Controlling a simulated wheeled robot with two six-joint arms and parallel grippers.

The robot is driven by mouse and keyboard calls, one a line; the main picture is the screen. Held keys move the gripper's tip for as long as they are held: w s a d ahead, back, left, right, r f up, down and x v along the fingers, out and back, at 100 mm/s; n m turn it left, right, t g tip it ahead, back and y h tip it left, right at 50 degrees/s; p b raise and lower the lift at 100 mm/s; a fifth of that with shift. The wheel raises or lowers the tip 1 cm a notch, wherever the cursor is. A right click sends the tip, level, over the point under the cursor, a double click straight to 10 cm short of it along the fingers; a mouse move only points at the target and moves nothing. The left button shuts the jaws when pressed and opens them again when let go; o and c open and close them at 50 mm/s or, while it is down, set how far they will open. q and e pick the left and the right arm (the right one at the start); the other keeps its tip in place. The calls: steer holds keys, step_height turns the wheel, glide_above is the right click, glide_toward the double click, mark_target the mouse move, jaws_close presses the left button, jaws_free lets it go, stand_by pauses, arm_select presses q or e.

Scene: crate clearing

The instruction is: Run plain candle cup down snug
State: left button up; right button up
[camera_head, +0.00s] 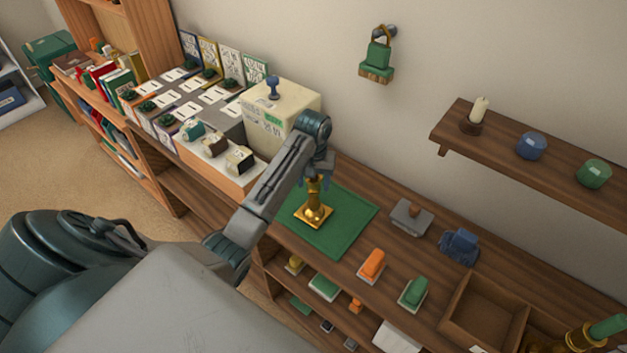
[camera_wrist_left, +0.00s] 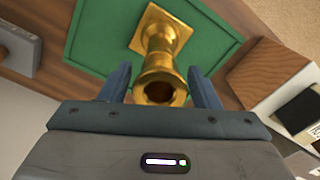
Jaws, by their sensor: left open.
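A brass candlestick (camera_head: 314,211) stands upright on a green mat (camera_head: 348,228), on a square foot. Its plain candle cup (camera_wrist_left: 160,88) is the round, hollow top end, which faces the camera in the left wrist view. My left gripper (camera_head: 316,172) is above the candlestick, pointing down, and hides much of the cup in the head view. In the left wrist view its two fingers are open, one on each side of the cup, with gaps showing. I cannot tell whether the cup sits tight on the stem. My right gripper is not in view.
A cream box (camera_head: 281,116) stands close behind my left arm. A grey tool (camera_head: 411,217), an orange brush (camera_head: 371,265) and a green one (camera_head: 414,292) lie right of the mat. An open wooden tray (camera_head: 487,312) and another brass piece with green (camera_head: 583,338) are farther right.

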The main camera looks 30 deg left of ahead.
arm_select(q)
steer(key=c, duration=0.5)
steer(key=m, duration=0.6)
steer(key=shift+m, duration=0.3)
steer(key=shift+c, duration=0.2)
steer(key=m, duration=0.5)
steer(key=shift+a+m, duration=0.1)
steer(key=shift+m, duration=0.2)
steer(key=o, duration=0.5)
steer(key=shift+o, duration=0.2)
